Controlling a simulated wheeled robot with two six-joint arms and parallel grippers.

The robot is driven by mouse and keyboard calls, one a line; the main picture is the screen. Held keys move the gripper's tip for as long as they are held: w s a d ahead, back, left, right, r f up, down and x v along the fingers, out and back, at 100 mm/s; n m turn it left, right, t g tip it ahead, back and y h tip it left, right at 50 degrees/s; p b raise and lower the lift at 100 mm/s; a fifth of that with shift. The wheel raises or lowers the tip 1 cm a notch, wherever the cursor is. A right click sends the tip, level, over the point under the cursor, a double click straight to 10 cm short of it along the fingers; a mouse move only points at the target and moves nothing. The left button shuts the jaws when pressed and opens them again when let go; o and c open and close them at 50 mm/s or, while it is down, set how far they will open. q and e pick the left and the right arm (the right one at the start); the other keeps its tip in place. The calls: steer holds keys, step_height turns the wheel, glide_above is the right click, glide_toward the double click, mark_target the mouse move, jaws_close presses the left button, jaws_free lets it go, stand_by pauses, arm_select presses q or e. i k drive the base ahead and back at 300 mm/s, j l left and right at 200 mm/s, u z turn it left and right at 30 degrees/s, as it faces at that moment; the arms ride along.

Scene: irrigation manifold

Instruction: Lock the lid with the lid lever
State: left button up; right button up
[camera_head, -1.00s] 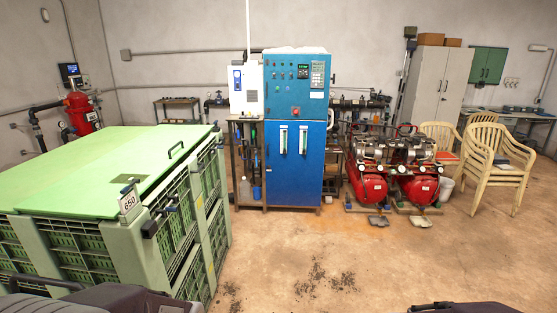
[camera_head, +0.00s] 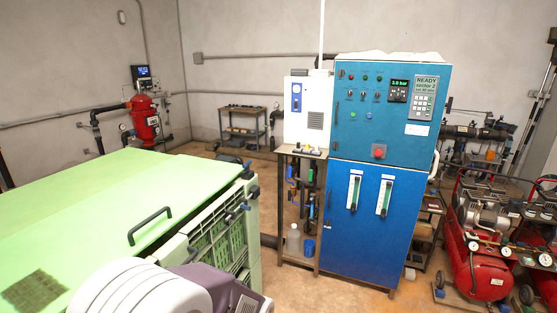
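A large green crate with a light green lid (camera_head: 95,185) fills the left side. A dark bar handle (camera_head: 150,226) stands on the lid near its right edge. Small dark fittings (camera_head: 245,170) sit at the crate's far right corner. A red tank (camera_head: 144,120) stands by the back wall behind the crate, with dark pipes and valves. I cannot tell which part is the lid lever, or whether the lid is locked. Part of my arm, white and purple, covers the crate's near corner. Neither of my grippers shows.
A blue control cabinet (camera_head: 372,215) with a lit panel stands right of the crate, beside a white box (camera_head: 308,108) over a stand with bottles. Red compressors (camera_head: 478,245) stand at the right. A small shelf (camera_head: 243,125) is at the back.

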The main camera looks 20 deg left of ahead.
mark_target(246, 165)
steer(key=i+u, duration=0.3)
steer(key=i+l+u, duration=0.25)
steer(key=i, duration=0.25)
steer(key=i+l+u, duration=0.3)
steer(key=i+j, duration=0.1)
